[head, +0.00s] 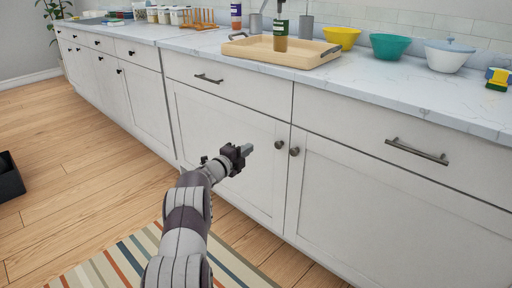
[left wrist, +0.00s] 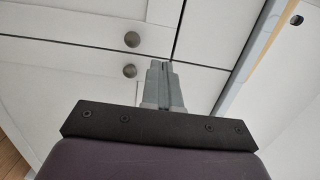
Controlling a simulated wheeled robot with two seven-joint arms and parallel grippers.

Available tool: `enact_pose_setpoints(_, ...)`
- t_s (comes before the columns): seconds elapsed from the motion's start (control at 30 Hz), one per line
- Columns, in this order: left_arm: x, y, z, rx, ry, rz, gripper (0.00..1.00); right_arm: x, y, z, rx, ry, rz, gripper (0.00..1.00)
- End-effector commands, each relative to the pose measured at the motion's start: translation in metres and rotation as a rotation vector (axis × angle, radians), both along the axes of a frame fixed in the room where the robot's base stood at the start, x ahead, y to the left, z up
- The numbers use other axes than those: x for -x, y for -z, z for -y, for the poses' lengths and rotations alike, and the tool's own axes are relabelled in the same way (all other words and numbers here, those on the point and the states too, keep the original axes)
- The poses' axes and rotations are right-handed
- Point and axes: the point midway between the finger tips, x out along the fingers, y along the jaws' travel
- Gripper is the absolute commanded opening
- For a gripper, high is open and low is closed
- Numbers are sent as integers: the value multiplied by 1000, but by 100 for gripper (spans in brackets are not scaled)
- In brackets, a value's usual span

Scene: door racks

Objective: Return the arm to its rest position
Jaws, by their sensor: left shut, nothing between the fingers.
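My left arm (head: 186,215) reaches up from the bottom of the head view. Its gripper (head: 249,147) is in front of the white lower cabinet doors, close to a round knob (head: 279,144). In the left wrist view the gripper's two grey fingers (left wrist: 163,68) are together with nothing between them. The two round knobs (left wrist: 131,39) show beside the fingertips there, apart from them. My right gripper is in neither view.
A marble counter (head: 400,85) runs above the cabinets. It holds a wooden tray (head: 250,48) with a bottle (head: 280,36), a yellow bowl (head: 342,38) and a teal bowl (head: 390,46). A striped rug (head: 120,262) lies on the wooden floor. The floor at left is mostly clear.

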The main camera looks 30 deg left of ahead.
Motion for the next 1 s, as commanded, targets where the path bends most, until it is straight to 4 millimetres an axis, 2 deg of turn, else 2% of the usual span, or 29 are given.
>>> enact_pose_setpoints(0.03, 6, -5, -11, 0, -6, 1, 0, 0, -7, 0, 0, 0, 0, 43)
enact_pose_setpoints(0.2, 22, -4, -36, -1, -3, 2, 0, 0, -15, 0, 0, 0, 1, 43)
enact_pose_setpoints(0.33, 28, -2, -45, 0, -2, 2, 0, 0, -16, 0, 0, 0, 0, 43)
enact_pose_setpoints(0.57, 29, -1, -47, 13, -3, -1, 0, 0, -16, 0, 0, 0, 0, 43)
enact_pose_setpoints(0.63, 28, 6, -59, 76, -65, -38, 0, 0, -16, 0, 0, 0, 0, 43)
enact_pose_setpoints(0.67, 30, 16, -67, 124, -109, -67, 0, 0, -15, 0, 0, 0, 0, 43)
enact_pose_setpoints(0.73, 39, 51, -82, 269, -230, -154, 0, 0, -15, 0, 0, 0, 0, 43)
enact_pose_setpoints(0.8, 64, 91, -95, 483, -423, -278, 0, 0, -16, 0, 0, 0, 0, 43)
enact_pose_setpoints(0.87, 88, 116, -82, 685, -600, -400, 0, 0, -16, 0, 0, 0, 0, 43)
enact_pose_setpoints(0.97, 139, 139, -23, 955, -858, -603, 0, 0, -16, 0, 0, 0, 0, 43)
enact_pose_setpoints(1.0, 163, 142, 7, 1037, -949, -678, 0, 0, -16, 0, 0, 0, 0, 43)
